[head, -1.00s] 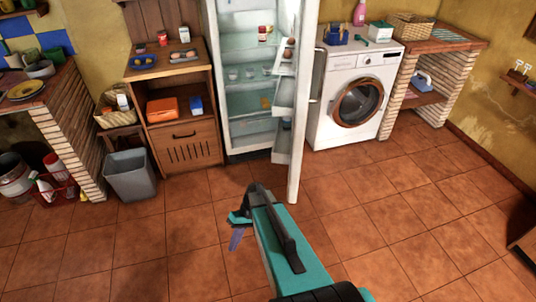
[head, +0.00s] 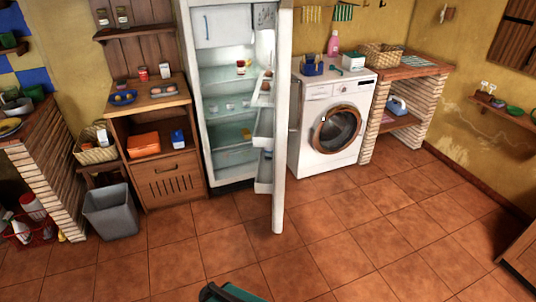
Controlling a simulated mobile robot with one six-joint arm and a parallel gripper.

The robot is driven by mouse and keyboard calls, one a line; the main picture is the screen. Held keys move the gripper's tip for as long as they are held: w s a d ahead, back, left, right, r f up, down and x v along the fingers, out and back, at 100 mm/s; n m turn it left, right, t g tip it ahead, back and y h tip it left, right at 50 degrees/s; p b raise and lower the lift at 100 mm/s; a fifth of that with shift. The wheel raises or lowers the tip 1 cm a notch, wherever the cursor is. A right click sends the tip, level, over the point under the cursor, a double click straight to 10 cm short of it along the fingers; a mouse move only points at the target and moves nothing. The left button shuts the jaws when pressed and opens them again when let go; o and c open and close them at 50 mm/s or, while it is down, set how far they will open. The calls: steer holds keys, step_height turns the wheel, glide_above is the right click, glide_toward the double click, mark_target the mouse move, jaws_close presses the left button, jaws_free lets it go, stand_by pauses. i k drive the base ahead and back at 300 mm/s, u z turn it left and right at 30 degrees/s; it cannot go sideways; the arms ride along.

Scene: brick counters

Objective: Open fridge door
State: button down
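The white fridge (head: 190,95) stands against the back wall, left of the washing machine. Its door (head: 281,120) is open and swung out toward me, seen nearly edge-on on the right of the fridge. The lit inner shelves (head: 225,75) and the door racks (head: 263,135) show. A freezer flap (head: 221,28) inside at the top looks shut. The door's outer face and handle are mostly hidden. Only a small teal and black piece of my arm shows at the bottom edge, well apart from the door. My gripper's fingers are out of view.
A washing machine (head: 305,135) stands just right of the open door. A wooden cabinet (head: 168,180) and a grey bin (head: 110,212) stand left of the fridge. A brick counter (head: 410,70) is at the right. The tiled floor (head: 340,245) in front is clear.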

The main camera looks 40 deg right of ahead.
mark_target(271, 130)
steer(key=z, duration=0.1)
steer(key=i, duration=0.8)
steer(key=u, duration=0.7)
steer(key=i, duration=0.5)
steer(key=u, duration=0.25)
